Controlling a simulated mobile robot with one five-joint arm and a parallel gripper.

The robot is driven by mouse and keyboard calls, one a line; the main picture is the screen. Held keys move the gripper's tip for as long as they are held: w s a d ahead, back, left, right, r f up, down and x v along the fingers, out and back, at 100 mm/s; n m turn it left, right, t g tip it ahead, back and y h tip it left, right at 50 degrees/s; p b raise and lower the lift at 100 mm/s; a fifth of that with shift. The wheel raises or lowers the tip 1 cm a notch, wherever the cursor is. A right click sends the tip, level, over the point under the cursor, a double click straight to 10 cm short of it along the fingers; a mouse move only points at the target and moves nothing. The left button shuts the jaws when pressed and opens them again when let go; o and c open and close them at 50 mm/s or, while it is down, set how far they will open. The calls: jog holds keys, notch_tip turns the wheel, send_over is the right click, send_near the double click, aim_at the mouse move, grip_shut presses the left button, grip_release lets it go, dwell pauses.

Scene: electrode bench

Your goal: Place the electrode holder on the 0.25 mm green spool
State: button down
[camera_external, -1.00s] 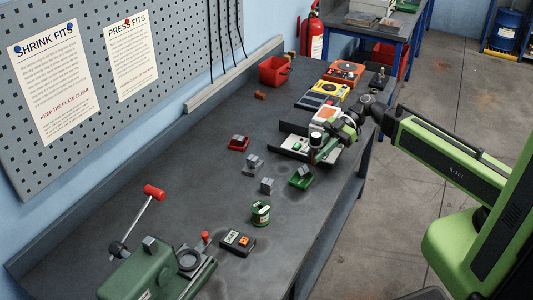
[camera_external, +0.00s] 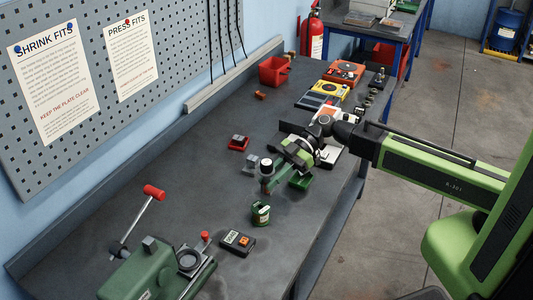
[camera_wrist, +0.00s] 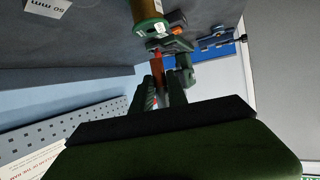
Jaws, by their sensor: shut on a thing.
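The green spool (camera_external: 260,214) stands upright on the bench, with a pale label on its side. In the wrist view a green-flanged spool with a gold-brown middle (camera_wrist: 148,10) shows at the top, beyond my fingertips. My gripper (camera_external: 267,188) is above the bench, behind the green spool and apart from it. In the wrist view my gripper (camera_wrist: 163,72) is shut on the electrode holder, which the fingers mostly hide. A red-orange piece shows between the fingers; I cannot tell whether it belongs to the holder or lies behind it. The spool's size marking is unreadable.
A small black box with an orange button (camera_external: 238,242) sits in front of the spool. A green press (camera_external: 150,275) with a red-handled lever stands at the near left. A red tray (camera_external: 238,142) and green tray (camera_external: 301,182) are nearby. The left middle of the bench is clear.

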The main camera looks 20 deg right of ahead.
aim_at(264, 205)
jog(key=x, duration=0.3)
jog(key=shift+d+f+b, duration=0.1)
jog(key=shift+f+b, duration=0.05)
jog(key=shift+b, duration=0.15)
notch_tip(264, 205, down, 4)
jog(key=b, duration=0.4)
jog(key=shift+f, duration=0.15)
jog(key=shift+d, duration=0.1)
jog(key=c, duration=1.8)
grip_release()
jog(key=o, duration=0.5)
jog(key=shift+r, duration=0.3)
jog(key=p+v, duration=0.4)
jog(key=v, duration=0.8)
jog(key=shift+p, duration=0.3)
